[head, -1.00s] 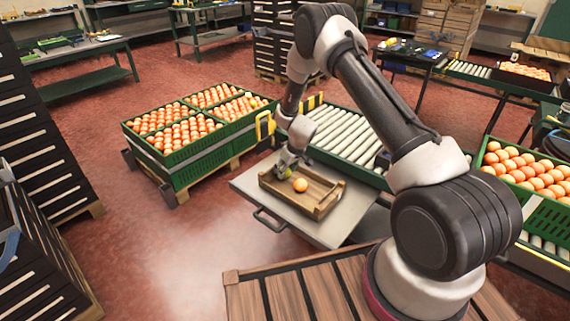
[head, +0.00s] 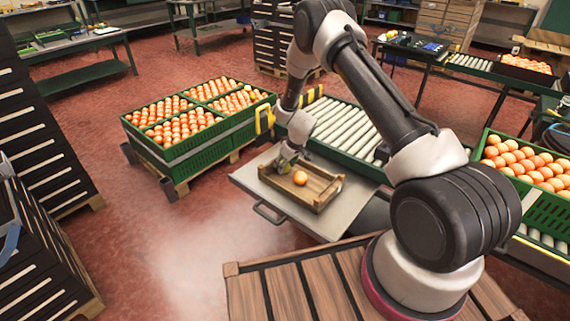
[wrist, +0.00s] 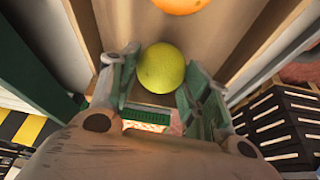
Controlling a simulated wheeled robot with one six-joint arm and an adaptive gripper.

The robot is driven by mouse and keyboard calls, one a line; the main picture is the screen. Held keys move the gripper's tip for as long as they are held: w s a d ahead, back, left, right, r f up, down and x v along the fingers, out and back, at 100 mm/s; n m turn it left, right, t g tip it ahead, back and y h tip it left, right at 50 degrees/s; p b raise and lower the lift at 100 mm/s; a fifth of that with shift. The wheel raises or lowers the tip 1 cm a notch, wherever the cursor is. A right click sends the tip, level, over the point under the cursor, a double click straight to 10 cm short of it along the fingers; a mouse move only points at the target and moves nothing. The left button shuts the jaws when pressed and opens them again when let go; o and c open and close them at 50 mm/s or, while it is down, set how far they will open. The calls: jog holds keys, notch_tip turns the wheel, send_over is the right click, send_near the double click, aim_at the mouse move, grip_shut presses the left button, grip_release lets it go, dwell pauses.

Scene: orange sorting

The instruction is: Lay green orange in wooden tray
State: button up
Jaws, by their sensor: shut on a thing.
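The green orange (wrist: 160,68) sits between the two fingers of my gripper (wrist: 158,90) in the wrist view, and the gripper is shut on it. My gripper (head: 286,166) is at the left end of the wooden tray (head: 318,204) in the head view, low over its inside. Whether the green orange touches the tray floor I cannot tell. An ordinary orange (head: 300,178) lies in the tray, to the right of my gripper; part of it also shows at the top of the wrist view (wrist: 180,5).
The tray stands on a grey metal table (head: 345,222). A roller conveyor (head: 345,133) runs behind it. Green crates full of oranges (head: 190,150) stand at the left, another crate (head: 545,205) at the right. Slatted black crates (head: 40,145) stand at the far left.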

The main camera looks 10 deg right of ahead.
jog(key=shift+f, duration=0.55)
dwell(0.4)
jog(key=o, duration=1.1)
jog(key=shift+o, duration=0.4)
jog(key=o, duration=0.3)
jog(key=shift+o, duration=0.2)
jog(key=shift+r, duration=0.15)
jog(key=shift+r, duration=3.85)
